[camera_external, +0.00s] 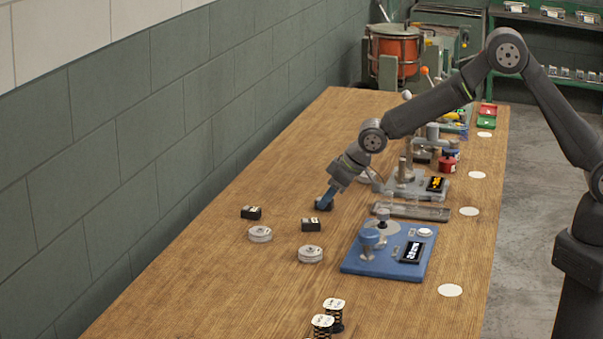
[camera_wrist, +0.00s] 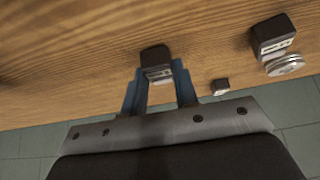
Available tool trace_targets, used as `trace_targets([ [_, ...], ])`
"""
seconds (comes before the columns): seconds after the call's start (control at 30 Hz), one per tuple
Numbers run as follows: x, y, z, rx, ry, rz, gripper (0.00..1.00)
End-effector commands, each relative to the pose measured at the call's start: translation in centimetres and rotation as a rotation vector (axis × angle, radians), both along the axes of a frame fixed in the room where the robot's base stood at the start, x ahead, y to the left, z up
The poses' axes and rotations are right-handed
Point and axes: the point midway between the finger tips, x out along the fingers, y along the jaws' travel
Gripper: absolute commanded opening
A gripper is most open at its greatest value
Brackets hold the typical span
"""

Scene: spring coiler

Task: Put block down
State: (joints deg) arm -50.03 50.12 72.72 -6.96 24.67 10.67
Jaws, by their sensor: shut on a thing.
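My gripper (camera_external: 328,197) has blue fingers that point down at the wooden table. It is shut on a small black block with a grey face (camera_external: 323,204). The wrist view shows the same held block (camera_wrist: 155,57) between the blue fingertips (camera_wrist: 160,75). The block is at or just above the table top; I cannot tell whether it touches. Two similar black blocks stand on the table to the left, one nearer (camera_external: 311,225) and one farther left (camera_external: 251,213).
Silver discs (camera_external: 310,254) (camera_external: 260,234) lie near the blocks. A blue-based device (camera_external: 390,250) and a grey metal plate (camera_external: 411,211) lie to the right. Black spring-like cylinders (camera_external: 333,318) stand at the front. A block wall runs along the left. Bare table lies behind the held block.

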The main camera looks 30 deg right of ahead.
Motion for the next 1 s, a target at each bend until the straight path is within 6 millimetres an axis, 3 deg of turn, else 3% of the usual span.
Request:
trace_targets([
  [0.33, 0.0, 0.0, -0.3, 0.001, -0.001, 0.0, 0.0],
  [0.37, 0.0, 0.0, -0.4, 0.0, 0.0, 0.0, 0.29],
  [0.47, 0.0, 0.0, -0.3, 0.001, -0.001, 0.0, 0.48],
  [0.77, 0.0, 0.0, -0.2, 0.001, -0.001, 0.0, 0.49],
  [1.0, -0.7, -0.7, 1.9, 0.003, -0.002, 0.001, 0.49],
])
